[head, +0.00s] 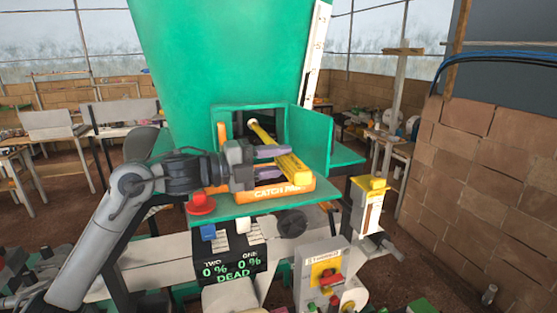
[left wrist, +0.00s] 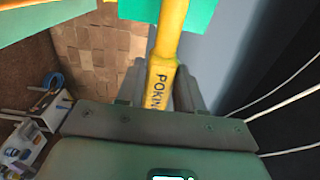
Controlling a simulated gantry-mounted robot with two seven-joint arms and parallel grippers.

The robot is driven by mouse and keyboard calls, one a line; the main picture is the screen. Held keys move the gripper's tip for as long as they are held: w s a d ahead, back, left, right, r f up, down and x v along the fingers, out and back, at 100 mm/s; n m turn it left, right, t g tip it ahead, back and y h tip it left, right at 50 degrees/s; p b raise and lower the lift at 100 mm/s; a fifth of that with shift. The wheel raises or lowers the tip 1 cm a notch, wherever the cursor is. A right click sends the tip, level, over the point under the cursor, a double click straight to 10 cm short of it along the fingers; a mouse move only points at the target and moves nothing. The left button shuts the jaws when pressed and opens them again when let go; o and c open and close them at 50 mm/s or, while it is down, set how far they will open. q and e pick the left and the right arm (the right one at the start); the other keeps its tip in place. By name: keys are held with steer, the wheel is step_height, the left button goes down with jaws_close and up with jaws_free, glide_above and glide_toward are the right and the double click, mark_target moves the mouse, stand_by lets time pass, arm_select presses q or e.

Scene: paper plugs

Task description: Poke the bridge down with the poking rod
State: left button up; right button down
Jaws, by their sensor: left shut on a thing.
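The yellow poking rod (head: 266,138) slants up and back from my left gripper, with its far end at the open hatch of the green hopper (head: 230,60). My left gripper (head: 272,162) is shut on the rod's thick handle. In the left wrist view the handle, with part of its lettering readable, sits between the fingers of my left gripper (left wrist: 167,95), and the rod (left wrist: 172,25) runs up out of frame. The bridge is not visible; the inside of the hopper is mostly hidden. My right gripper is not in view.
The green hatch door (head: 312,140) stands open on the right. An orange catch pan (head: 268,193) lies on the shelf below the hatch. A red button (head: 201,203) is at the shelf's left end. A display (head: 231,268) below reads 0 % twice and DEAD.

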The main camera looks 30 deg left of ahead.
mark_target(289, 175)
arm_select(q)
steer(key=shift+s+d+b, duration=0.35)
steer(key=shift+s+d, duration=0.45)
steer(key=shift+d, duration=0.05)
steer(key=shift+s+d, duration=0.85)
steer(key=shift+d, duration=0.05)
steer(key=shift+s+d+b, duration=0.35)
steer(key=shift+s+d, duration=0.35)
steer(key=shift+d, duration=0.05)
steer(key=shift+s+d, duration=1.7)
steer(key=shift+d, duration=0.1)
